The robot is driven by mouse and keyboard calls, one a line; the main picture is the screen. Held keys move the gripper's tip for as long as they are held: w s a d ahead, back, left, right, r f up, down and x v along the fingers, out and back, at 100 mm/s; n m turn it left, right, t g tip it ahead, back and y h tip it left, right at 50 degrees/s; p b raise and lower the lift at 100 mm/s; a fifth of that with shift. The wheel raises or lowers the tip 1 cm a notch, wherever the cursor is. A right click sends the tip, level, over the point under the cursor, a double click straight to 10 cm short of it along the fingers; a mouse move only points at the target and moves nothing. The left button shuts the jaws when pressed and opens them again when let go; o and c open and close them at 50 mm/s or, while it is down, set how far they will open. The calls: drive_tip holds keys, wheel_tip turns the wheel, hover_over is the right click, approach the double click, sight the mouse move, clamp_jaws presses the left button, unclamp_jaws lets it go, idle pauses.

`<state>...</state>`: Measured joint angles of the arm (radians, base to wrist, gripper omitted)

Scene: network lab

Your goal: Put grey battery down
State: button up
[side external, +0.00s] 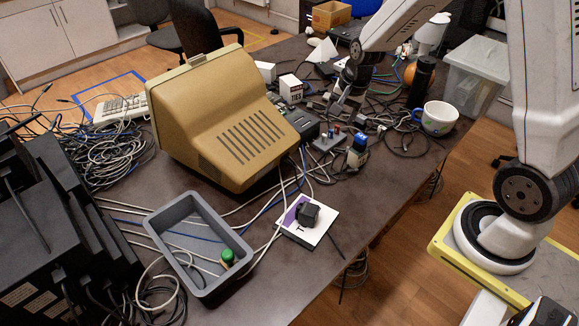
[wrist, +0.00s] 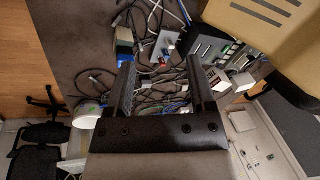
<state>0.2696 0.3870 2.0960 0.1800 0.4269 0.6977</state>
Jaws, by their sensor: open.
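My gripper (side external: 343,98) is over the cluttered far part of the table, above cables and small devices. In the wrist view its two fingers (wrist: 160,64) stand wide apart, with nothing held between them. I cannot make out a grey battery for certain in either view. A small green-topped cylinder (side external: 227,257) stands inside the grey tray (side external: 160,236), near its front right corner. A dark block (side external: 308,214) sits on a white and purple card (side external: 290,234) to the right of the tray.
A beige monitor casing (side external: 215,110) stands tall mid-table. A switch panel (side external: 328,140), a blue-topped item (side external: 357,150) and a white mug (side external: 438,118) are near my gripper. Loose cables (side external: 105,150) cover the left side.

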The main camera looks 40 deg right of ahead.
drive_tip(key=s+a+r+n, duration=0.1)
drive_tip(key=s+a+n, duration=0.9)
drive_tip(key=s+n, duration=0.2)
drive_tip(key=shift+s+r+n, duration=0.3)
drive_tip(key=shift+s+n, duration=0.1)
idle(0.4)
